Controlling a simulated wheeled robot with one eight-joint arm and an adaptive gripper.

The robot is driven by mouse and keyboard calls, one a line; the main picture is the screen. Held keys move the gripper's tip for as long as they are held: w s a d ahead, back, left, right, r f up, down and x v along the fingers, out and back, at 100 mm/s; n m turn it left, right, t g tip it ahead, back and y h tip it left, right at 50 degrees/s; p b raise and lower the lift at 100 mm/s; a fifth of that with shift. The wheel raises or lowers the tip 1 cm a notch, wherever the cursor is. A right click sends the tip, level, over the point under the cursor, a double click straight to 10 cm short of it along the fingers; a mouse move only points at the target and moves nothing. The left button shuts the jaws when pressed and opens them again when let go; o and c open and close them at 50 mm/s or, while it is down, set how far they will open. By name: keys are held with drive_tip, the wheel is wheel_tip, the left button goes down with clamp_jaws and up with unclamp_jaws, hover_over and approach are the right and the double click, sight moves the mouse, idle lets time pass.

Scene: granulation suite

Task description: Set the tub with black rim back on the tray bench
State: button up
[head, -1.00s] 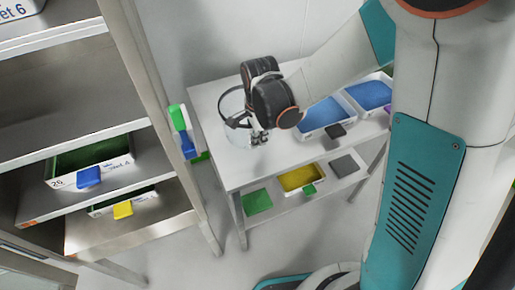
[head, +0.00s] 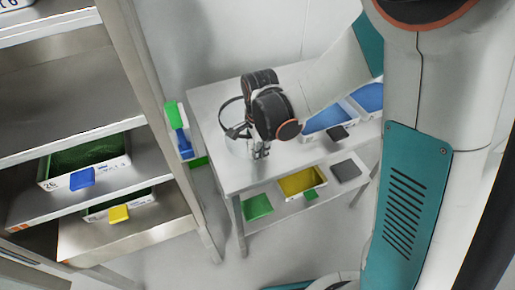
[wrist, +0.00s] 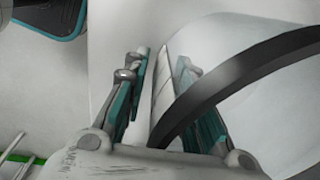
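The tub with black rim (head: 238,147) is see-through and pale. In the head view it is at the left part of the white bench top (head: 211,97), partly hidden by my gripper (head: 262,153). In the wrist view its dark rim (wrist: 240,80) runs across the right side, and its clear wall is between the fingers of my gripper (wrist: 163,62). The fingers look closed on the wall at the rim. The tub is over or on the bench top; I cannot tell whether its base touches.
Yellow (head: 302,181) and green (head: 258,206) bins sit on the lower shelf. A metal rack (head: 160,120) stands close on the left.

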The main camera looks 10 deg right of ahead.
drive_tip(key=shift+r, duration=0.1)
wheel_tip(320, 180, up, 12)
drive_tip(key=p, duration=0.4)
drive_tip(key=shift+s+p, duration=0.35)
drive_tip(key=shift+p, duration=0.05)
